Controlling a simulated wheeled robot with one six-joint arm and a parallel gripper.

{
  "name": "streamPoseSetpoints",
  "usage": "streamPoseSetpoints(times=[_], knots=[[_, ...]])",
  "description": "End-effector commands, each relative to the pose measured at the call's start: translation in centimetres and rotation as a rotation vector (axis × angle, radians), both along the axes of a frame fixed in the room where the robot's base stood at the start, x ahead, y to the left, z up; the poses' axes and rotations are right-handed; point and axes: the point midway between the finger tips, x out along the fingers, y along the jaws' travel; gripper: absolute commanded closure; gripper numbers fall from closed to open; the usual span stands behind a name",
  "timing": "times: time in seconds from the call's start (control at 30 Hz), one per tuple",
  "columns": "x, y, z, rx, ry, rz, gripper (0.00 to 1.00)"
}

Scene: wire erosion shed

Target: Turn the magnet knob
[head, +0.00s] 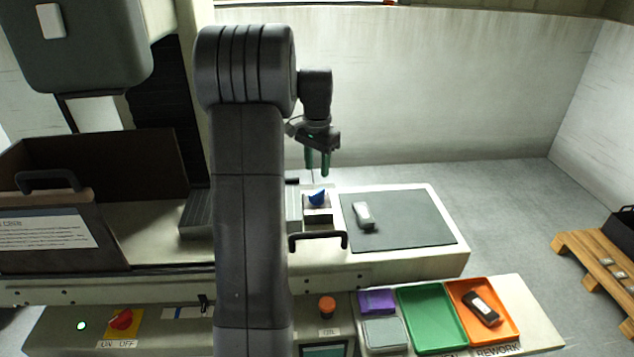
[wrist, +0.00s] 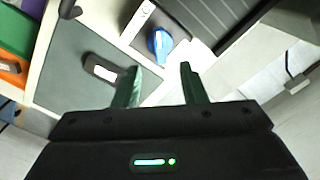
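A blue knob (head: 317,199) sits on a small pale block (head: 318,215) on the machine bed. It also shows in the wrist view (wrist: 159,43), ahead of and between my fingertips. A red rotary knob (head: 121,319) on a yellow plate marked ON OFF is on the front panel at lower left. No label naming the magnet is readable. My gripper (head: 318,165) hangs above the blue knob, with its two green fingers apart and nothing between them. It also shows in the wrist view (wrist: 160,68). The fingers appear clear of the knob.
A dark mat (head: 410,225) with a small grey-white part (head: 364,215) lies right of the blue knob. Black handle (head: 318,236) stands in front of it. Green tray (head: 430,318), orange tray (head: 505,322) and purple box (head: 377,301) are along the front. A dark-walled enclosure (head: 100,160) is left.

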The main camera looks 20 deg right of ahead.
Motion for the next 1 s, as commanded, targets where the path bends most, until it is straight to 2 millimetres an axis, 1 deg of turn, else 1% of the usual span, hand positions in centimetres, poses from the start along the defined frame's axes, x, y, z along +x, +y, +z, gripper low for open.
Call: streamPoseSetpoints(times=[0.03, 0.1, 0.2, 0.3, 0.4, 0.77, 0.87, 1.0], knots=[[0.1, 0.0, 1.2, -0.002, -0.003, 0.0, 0.62], [0.1, 0.0, 2.6, -0.001, -0.004, 0.0, 0.62], [0.1, 0.0, 4.1, -0.001, -0.003, 0.0, 0.62], [0.0, 0.0, 5.1, 0.0, -0.001, 0.0, 0.62], [0.0, 0.0, 5.6, 0.0, 0.0, 0.0, 0.62], [0.0, 0.0, 5.6, 0.0, 0.001, 0.0, 0.62], [0.0, 0.0, 5.1, 0.0, 0.001, 0.0, 0.62], [0.0, 0.0, 3.3, 0.002, 0.003, 0.0, 0.62]])
